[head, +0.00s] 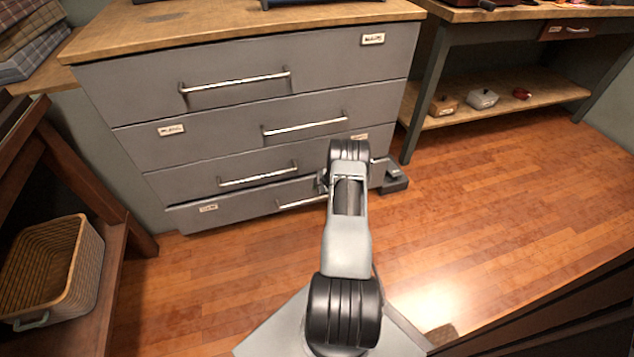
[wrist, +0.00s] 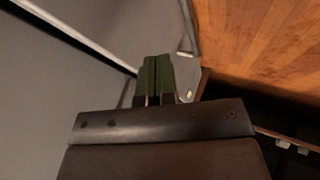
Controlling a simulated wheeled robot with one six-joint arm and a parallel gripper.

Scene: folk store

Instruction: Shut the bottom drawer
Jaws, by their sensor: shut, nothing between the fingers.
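The grey chest of drawers (head: 130,98) stands ahead in the head view, with several drawers stacked. The bottom drawer (head: 240,206) is the lowest front, just above the floor, and looks slightly proud of the drawer above. Its bar handle (head: 301,203) is partly hidden by my arm, as is its right part.
A workbench (head: 490,112) with a low shelf stands at the right. A dark wooden rack (head: 112,290) with a wicker basket (head: 52,268) is close on the left. The wooden floor (head: 500,205) at right is clear.

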